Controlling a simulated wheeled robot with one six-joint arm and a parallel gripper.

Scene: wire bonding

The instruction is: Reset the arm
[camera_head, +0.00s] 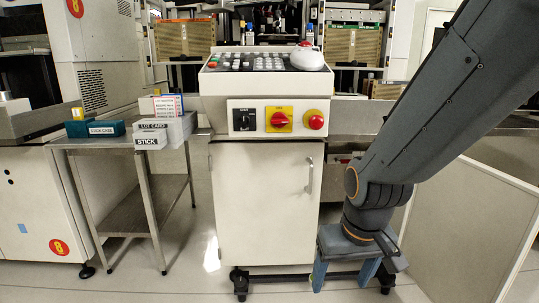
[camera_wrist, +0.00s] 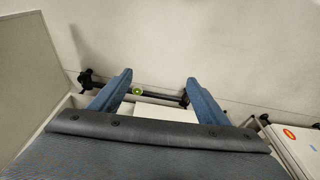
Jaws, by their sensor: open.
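My gripper (camera_head: 345,277) hangs from my grey arm at the lower right of the head view. It points down in front of the lower right part of the white control cabinet (camera_head: 262,200), near its wheeled base. Its two blue fingers are spread apart with nothing between them. The wrist view also shows my gripper (camera_wrist: 158,80) open and empty, with floor and a dark base bar (camera_wrist: 160,96) beyond the fingers. Whether the fingers touch the base bar cannot be told.
A metal side table (camera_head: 120,143) at left holds a green box (camera_head: 95,129) and a white "STICK" card box (camera_head: 152,135). The control panel (camera_head: 262,62) tops the cabinet. A pale panel (camera_head: 470,225) stands close at right. Open floor (camera_head: 180,270) lies at lower left.

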